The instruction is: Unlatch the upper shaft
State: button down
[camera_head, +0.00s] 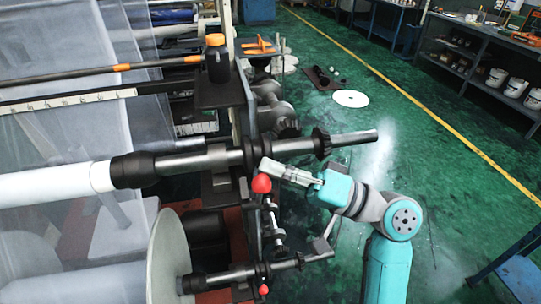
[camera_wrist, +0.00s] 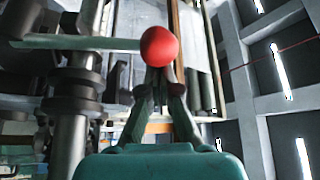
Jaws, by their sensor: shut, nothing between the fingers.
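The upper shaft (camera_head: 355,137) is a metal bar with black collars. It runs from a white roll at left through the machine frame and sticks out to the right. A red ball knob (camera_head: 261,184) sits just below it, beside the frame. My gripper (camera_head: 266,165) comes in from the right, its tips close to the knob. In the wrist view my gripper (camera_wrist: 159,74) has its fingertips together, and the red knob (camera_wrist: 159,46) shows just past them. I cannot tell whether they touch. The shaft (camera_wrist: 68,140) stands at left there. The knob's lever is mostly hidden.
A black bracket with an orange-capped post (camera_head: 215,58) stands above the upper shaft. Green floor (camera_head: 440,180) is open to the right, with a blue-edged bench (camera_head: 520,275) at lower right.

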jog(key=s+d+f+n+g+y, duration=0.2)
jog(key=s+f+n+g, duration=0.6)
jog(key=n, duration=0.8)
jog(key=shift+s+d+f+g, duration=0.2)
jog(key=shift+s+d+g, duration=0.05)
jog(key=shift+g, duration=0.45)
jog(key=shift+f, duration=0.2)
